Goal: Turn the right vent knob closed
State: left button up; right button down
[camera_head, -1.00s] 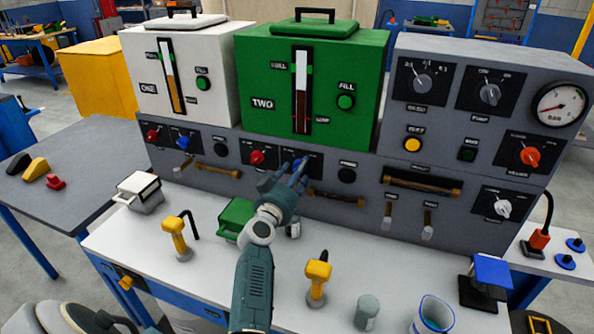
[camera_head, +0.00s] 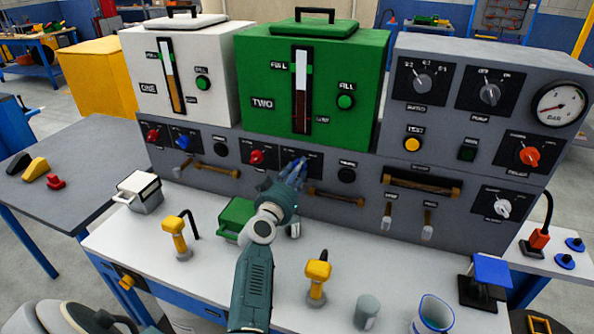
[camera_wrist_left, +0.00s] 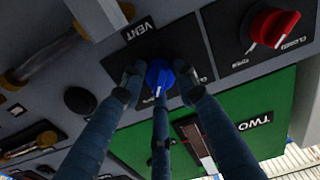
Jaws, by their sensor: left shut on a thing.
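The right vent knob (camera_wrist_left: 159,74) is blue, on a black plate (camera_wrist_left: 186,55) labelled VENT in the left wrist view. Its white pointer line faces down in that picture. The fingers of my left gripper (camera_wrist_left: 159,86) stand around the knob and are shut on it. In the head view the left gripper (camera_head: 292,172) is at the panel below the green tank (camera_head: 330,90) marked TWO and hides most of the knob. A red knob (camera_head: 256,157) is just left of it, also seen in the left wrist view (camera_wrist_left: 271,27). My right gripper is not seen.
A black button (camera_head: 347,175) and a brown handle bar (camera_head: 336,197) are close to the right of the gripper. A green container (camera_head: 236,217) and yellow-handled tools (camera_head: 175,236) stand on the white bench top (camera_head: 220,275) below. The left vent knob (camera_head: 182,142) is further left.

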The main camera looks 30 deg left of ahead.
pick_arm(q)
jog(key=n, duration=0.4)
jog(key=shift+d+f+p, duration=0.1)
jog(key=shift+f+p, duration=0.2)
jog(key=n+p, duration=0.1)
jog(key=n, duration=0.3)
jog(key=shift+n, duration=0.3)
jog(key=n, duration=0.4)
jog(key=shift+d+f+p, duration=0.1)
jog(key=shift+p, duration=0.3)
jog(key=shift+n+p, duration=0.3)
jog(key=shift+n, duration=1.8)
jog(key=shift+d, duration=0.1)
jog(key=o, duration=1.2)
jog(key=shift+c, duration=0.2)
jog(key=shift+r, duration=0.2)
